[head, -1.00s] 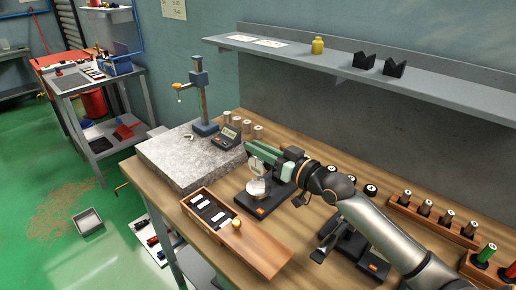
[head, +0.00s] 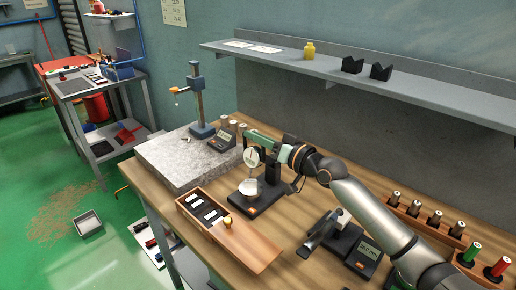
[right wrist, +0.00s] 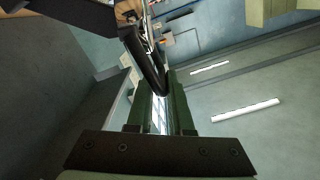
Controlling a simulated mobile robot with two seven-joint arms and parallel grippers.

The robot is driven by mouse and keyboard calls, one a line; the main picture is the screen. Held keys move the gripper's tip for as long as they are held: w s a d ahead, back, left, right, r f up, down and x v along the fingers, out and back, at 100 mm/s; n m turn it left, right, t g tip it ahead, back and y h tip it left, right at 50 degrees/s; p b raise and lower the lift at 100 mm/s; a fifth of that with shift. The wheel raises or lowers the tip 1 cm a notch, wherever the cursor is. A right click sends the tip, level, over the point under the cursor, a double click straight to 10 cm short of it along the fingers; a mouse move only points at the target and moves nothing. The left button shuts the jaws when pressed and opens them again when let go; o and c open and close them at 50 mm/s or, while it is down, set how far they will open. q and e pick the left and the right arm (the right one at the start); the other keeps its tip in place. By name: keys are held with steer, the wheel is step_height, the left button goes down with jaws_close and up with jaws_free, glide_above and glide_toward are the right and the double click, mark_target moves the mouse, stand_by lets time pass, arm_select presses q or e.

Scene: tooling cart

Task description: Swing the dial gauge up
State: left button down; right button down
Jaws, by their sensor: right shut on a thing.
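The dial gauge (head: 254,158) shows its round pale face at the tip of my right gripper (head: 258,139). It is above a dark stand (head: 247,206) on the wooden bench. My right gripper, with green fingers, reaches in from the right and is shut on the dial gauge, hiding part of it. A pale round piece (head: 249,188) sits on the stand below the gauge. In the right wrist view, a dark curved part (right wrist: 148,62) lies at the fingers (right wrist: 160,105); I cannot tell which part it is. My left gripper is out of view.
A granite plate (head: 180,165) with a blue height stand (head: 198,100) is behind left. A wooden box (head: 262,253) lies in front. A digital device (head: 363,258) and racks of plugs (head: 435,225) are at right. A shelf (head: 400,88) overhangs the back.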

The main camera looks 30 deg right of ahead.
steer(key=w+d+r+m+b, duration=0.1)
steer(key=w+d+m+b, duration=0.1)
steer(key=d+m, duration=0.3)
steer(key=w+d+r+m+b, duration=0.1)
steer(key=w+d+m+b, duration=0.1)
steer(key=d+m, duration=0.4)
steer(key=shift+w+d, duration=0.25)
steer(key=shift+d, duration=0.8)
steer(key=c, duration=1)
jaws_free()
steer(key=shift+c, duration=0.2)
steer(key=shift+o, duration=0.7)
steer(key=shift+f, duration=0.2)
